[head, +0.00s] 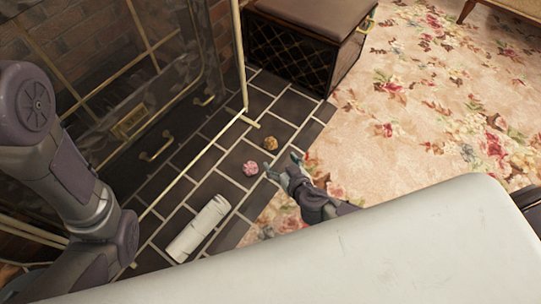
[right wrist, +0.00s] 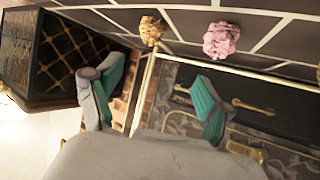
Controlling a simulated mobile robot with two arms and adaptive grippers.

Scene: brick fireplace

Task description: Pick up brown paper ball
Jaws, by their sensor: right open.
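The brown paper ball (head: 270,143) is a small crumpled golden-brown lump on the dark hearth tiles. It also shows at the top of the right wrist view (right wrist: 151,31). My right gripper (head: 284,168) is close to it, just below and right of it in the head view, and apart from it. In the right wrist view the right gripper (right wrist: 155,80) has its teal-padded fingers spread, with nothing between them; the ball is beyond the fingertips. My left arm is at the left of the head view, but its gripper is not in view.
A pink crumpled ball (head: 250,168) lies beside the brown one. A white cylinder (head: 199,229) lies on the tiles nearer me. The fireplace screen (head: 150,120) stands left, a dark latticed box (head: 300,45) behind. Floral carpet (head: 400,120) on the right is mostly clear.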

